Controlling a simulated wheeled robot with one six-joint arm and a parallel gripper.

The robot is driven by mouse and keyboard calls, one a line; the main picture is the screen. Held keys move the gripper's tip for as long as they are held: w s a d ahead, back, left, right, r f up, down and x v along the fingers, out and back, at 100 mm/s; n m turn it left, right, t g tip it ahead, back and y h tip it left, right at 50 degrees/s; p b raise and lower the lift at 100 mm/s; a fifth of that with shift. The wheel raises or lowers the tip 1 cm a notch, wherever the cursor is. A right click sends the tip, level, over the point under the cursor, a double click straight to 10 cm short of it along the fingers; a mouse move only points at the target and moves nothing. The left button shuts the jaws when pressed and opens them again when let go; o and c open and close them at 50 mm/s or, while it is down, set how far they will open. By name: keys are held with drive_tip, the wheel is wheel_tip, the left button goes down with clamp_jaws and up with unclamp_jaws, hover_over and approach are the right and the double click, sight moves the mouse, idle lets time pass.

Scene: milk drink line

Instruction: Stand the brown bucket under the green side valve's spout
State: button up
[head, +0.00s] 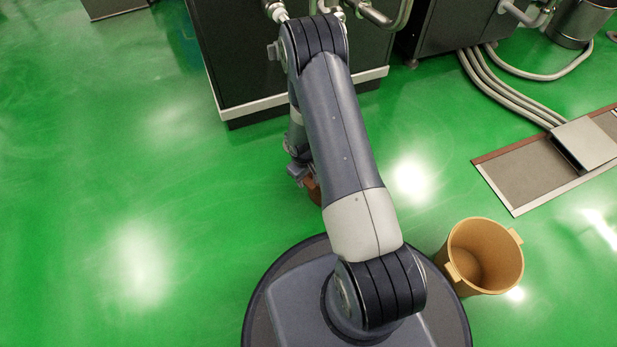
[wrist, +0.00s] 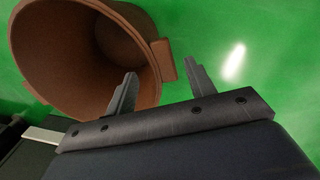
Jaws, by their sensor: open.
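The brown bucket (wrist: 62,52) fills the upper left of the wrist view, its open mouth facing the camera and a lug handle (wrist: 163,61) on its right side. My gripper (wrist: 158,75) is open, with the left finger overlapping the bucket's rim in the picture and the right finger over green floor. I cannot tell if the left finger touches the bucket. In the head view the brown bucket (head: 314,190) is a small patch, mostly hidden behind my arm. My gripper (head: 299,172) shows partly beside it. The green side valve and its spout are not clearly seen in either view.
A yellow-tan bucket (head: 484,256) stands empty on the floor right of my base. A dark cabinet with a pale bottom edge (head: 250,108) stands ahead. Hoses (head: 510,92) run to a floor drain (head: 535,165) at right. The green floor at left is clear.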

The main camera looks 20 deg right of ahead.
wheel_tip(320, 180, up, 7)
drive_tip(key=p, duration=0.2)
drive_tip(key=shift+s+a+r, duration=0.15)
drive_tip(key=shift+s+a, duration=0.05)
drive_tip(key=shift+a, duration=0.2)
idle(1.0)
